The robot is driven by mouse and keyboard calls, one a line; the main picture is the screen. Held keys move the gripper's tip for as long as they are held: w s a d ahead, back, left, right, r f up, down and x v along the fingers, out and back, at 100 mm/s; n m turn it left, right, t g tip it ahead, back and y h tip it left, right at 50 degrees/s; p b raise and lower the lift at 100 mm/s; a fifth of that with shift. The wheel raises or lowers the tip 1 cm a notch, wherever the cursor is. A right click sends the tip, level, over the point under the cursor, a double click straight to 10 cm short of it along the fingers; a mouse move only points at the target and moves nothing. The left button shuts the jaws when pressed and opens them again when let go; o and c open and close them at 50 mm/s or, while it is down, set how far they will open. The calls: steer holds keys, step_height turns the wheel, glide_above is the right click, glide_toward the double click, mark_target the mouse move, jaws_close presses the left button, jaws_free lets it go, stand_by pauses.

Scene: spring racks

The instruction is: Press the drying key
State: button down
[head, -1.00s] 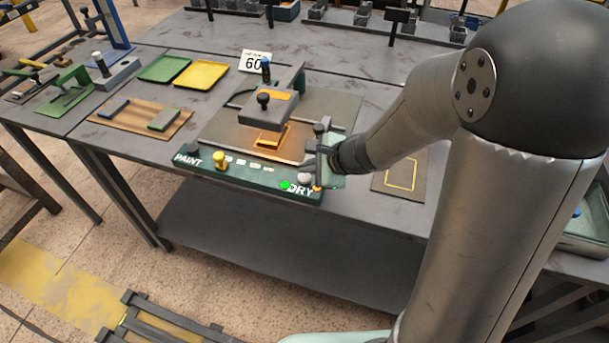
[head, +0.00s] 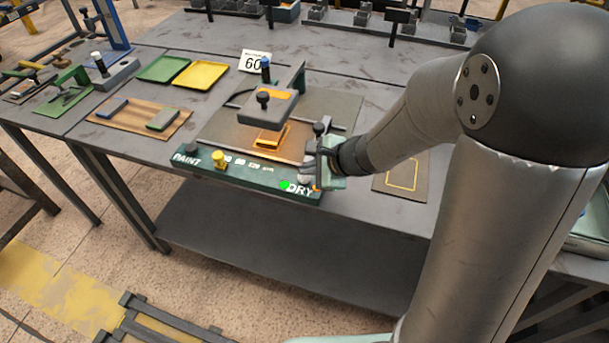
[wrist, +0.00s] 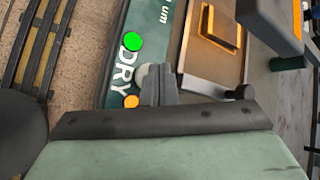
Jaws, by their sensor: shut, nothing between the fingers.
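The green control panel (head: 250,183) runs along the front edge of the bench, marked PAINT at its left end and DRY at its right. A pale round key beside DRY, the drying key (wrist: 142,72), shows only in part in the wrist view, behind my fingertips. A lit green lamp (wrist: 133,41) and an orange lamp (wrist: 131,101) flank it. My gripper (head: 307,172) is shut and empty, its fingertips over the key. I cannot tell whether they touch it or whether it is pushed in.
A press-like fixture (head: 268,105) with a glowing orange frame stands behind the panel. A yellow knob (head: 218,158) sits near PAINT. Green and yellow trays (head: 201,75) lie at the back left. A board with a yellow outline (head: 402,176) lies right of my gripper.

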mark_target(309, 178)
steer(key=shift+f+b, duration=0.6)
steer(key=shift+b, duration=0.1)
stand_by(0.4)
stand_by(0.3)
steer(key=shift+r+p, duration=0.8)
steer(key=shift+r, duration=0.25)
step_height(309, 178, up, 5)
steer(key=p, duration=0.4)
stand_by(0.5)
